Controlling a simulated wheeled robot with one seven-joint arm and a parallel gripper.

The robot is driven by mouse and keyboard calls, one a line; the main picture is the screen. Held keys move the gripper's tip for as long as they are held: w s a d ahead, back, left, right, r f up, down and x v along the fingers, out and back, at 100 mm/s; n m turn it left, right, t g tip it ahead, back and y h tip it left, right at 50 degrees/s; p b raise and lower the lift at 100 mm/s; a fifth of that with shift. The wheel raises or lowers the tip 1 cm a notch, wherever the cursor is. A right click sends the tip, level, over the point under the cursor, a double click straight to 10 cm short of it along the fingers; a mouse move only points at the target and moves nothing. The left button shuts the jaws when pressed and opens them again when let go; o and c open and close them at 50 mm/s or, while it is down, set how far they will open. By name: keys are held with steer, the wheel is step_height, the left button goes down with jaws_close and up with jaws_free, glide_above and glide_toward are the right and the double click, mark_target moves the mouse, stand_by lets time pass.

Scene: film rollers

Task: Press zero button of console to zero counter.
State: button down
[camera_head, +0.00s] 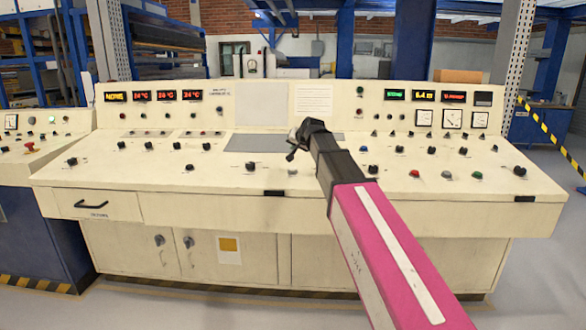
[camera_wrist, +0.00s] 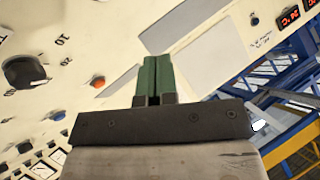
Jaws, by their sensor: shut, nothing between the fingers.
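The console (camera_head: 90,175) is a wide cream desk with an upright back panel, full of knobs, buttons and lit displays. My gripper (camera_head: 293,150) reaches over the middle of its sloping top, near a grey plate (camera_head: 250,142). In the wrist view my gripper's green fingers (camera_wrist: 157,78) are together and empty, pointing at the console panel. An orange-red button (camera_wrist: 98,82) lies left of the fingertips, apart from them. Lit displays (camera_head: 430,95) sit on the back panel at right; which is the counter I cannot tell. No label for a zero button is readable.
A large black knob (camera_wrist: 24,72) is left of the orange-red button. Red (camera_head: 414,174) and green (camera_head: 477,175) buttons line the right front of the desk. A drawer handle (camera_head: 91,204) sticks out at left. The floor at right is clear.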

mark_target(294, 169)
steer(key=shift+w+a+r, duration=0.25)
steer(key=shift+w+r, duration=0.15)
steer(key=shift+r, duration=0.15)
steer(key=shift+f, duration=0.15)
steer(key=shift+w+f, duration=0.35)
steer(key=shift+f, duration=1.05)
steer(key=shift+w+f, duration=0.3)
steer(key=shift+f, duration=1.1)
steer(key=shift+w+f, duration=0.35)
steer(key=shift+f, duration=1.05)
steer(key=shift+w+f, duration=0.1)
steer(key=shift+f, duration=0.25)
steer(key=shift+w+f, duration=0.1)
steer(key=shift+f, duration=0.35)
steer(key=shift+s+r, duration=0.2)
steer(key=shift+r, duration=0.65)
